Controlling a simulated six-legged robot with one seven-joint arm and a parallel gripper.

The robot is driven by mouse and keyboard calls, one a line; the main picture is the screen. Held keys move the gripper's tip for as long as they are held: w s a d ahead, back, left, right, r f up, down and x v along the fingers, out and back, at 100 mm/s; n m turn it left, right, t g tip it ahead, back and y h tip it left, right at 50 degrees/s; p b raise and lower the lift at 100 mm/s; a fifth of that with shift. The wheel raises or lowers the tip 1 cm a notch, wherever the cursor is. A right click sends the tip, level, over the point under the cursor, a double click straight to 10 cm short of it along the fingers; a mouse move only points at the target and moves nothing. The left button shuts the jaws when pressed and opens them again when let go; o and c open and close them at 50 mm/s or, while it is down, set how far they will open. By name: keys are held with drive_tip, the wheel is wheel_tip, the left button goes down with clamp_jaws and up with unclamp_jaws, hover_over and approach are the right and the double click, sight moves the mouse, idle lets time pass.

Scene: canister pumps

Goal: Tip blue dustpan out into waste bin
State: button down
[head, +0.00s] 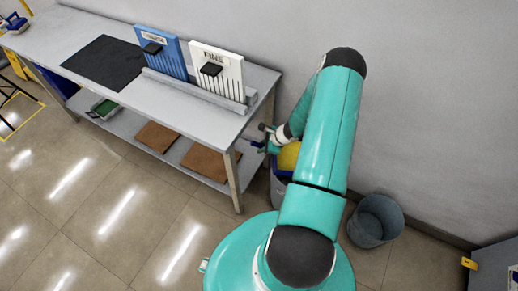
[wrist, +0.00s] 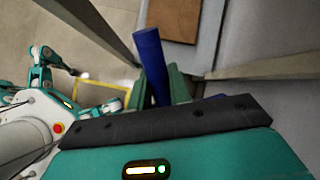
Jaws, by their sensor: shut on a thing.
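In the wrist view a blue handle (wrist: 150,55), which looks like the blue dustpan's, stands between the green fingers of my gripper (wrist: 163,88). The gripper is shut on it. The dustpan's pan is hidden in that view. In the head view my gripper (head: 266,140) is at the right end of the workbench, small and partly covered by my arm. A grey-blue bin (head: 278,190) stands on the floor below it, with a yellow thing (head: 289,156) at its top, partly hidden by my arm. A second grey bin (head: 375,221) stands to the right by the wall and looks empty.
The grey workbench (head: 112,31) runs along the wall, its leg (head: 233,184) close to my gripper. It bears a black mat (head: 104,62), a blue panel (head: 163,52) and a white "FINE" panel (head: 217,72). Brown boards lie on its lower shelf.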

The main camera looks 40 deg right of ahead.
drive_tip(key=shift+s+d+r+t+y, duration=1.85)
drive_tip(key=shift+d+r+y, duration=0.35)
drive_tip(key=shift+r, duration=2.35)
drive_tip(key=s+d+r+m+t+y, duration=0.2)
drive_tip(key=s+d+r+t+y, duration=0.2)
drive_tip(key=s+d, duration=0.4)
drive_tip(key=shift+d+r+t+y, duration=0.45)
drive_tip(key=shift+d+t, duration=0.5)
drive_tip(key=shift+d, duration=0.4)
